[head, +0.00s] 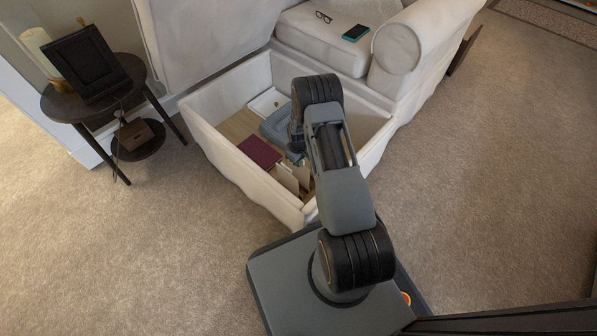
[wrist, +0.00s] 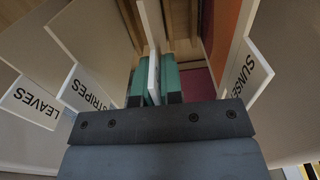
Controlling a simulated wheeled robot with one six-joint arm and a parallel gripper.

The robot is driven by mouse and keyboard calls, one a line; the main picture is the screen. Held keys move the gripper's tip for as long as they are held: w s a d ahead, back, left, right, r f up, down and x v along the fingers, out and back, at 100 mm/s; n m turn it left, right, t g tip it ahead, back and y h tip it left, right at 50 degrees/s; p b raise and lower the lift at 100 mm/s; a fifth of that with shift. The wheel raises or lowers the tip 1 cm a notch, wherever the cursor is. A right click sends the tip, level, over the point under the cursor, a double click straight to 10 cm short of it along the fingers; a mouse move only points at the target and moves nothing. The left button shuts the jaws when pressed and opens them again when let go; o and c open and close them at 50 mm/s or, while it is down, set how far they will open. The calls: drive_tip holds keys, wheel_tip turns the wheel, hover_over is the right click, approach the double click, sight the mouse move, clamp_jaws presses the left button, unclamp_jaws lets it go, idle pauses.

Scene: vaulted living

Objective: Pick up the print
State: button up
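In the wrist view, a thin white-edged print (wrist: 153,76) stands on edge between the teal fingertips of my gripper (wrist: 154,82). The fingers are close together with the print between them and look shut on it. No label shows on this print. On the left stand prints labelled LEAVES (wrist: 35,103) and STRIPES (wrist: 88,93). On the right is an orange-faced print labelled SUNSET (wrist: 243,68). In the head view, my gripper reaches into the open white storage box, largely hidden by my arm. Upright prints (head: 286,178) show near the box's front corner.
The white box (head: 232,180) has raised walls around my gripper. Inside lie a dark red flat item (head: 259,152), a folded blue-grey item (head: 275,127) and a white tray-like item (head: 267,101). A round dark side table (head: 67,107) stands left. Carpet on the right is clear.

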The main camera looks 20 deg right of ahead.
clamp_jaws()
wheel_tip(320, 180, up, 15)
drive_tip(key=p, duration=0.8)
idle(0.3)
